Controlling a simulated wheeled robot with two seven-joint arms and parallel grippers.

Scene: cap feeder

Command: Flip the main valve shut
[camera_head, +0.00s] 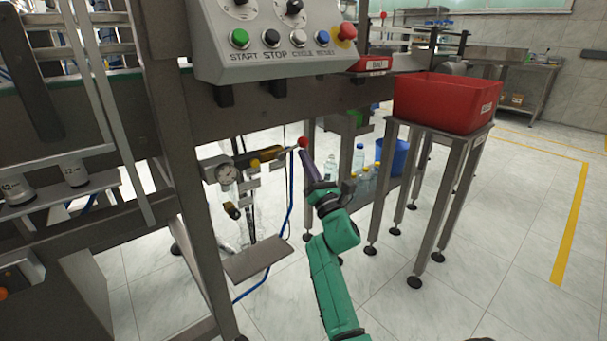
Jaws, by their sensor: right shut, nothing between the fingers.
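A pipe assembly with a round gauge (226,174) hangs under the machine frame. A yellow part with dark ends (265,155), which looks like a valve lever or body, lies nearly level on it. A small red knob (303,142) shows at the right end of this assembly. I cannot tell for certain which part is the main valve. My right gripper (305,157) comes up from below on the green arm. It is shut and empty, its tip just below the red knob; whether they touch is unclear. My left gripper is out of view.
The control box (275,45) with its buttons overhangs above. A red bin (448,102) sits on a metal stand to the right. A grey plate (258,258) and a blue hose (290,195) are left of my arm. Bottles and a blue bin (393,156) stand behind.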

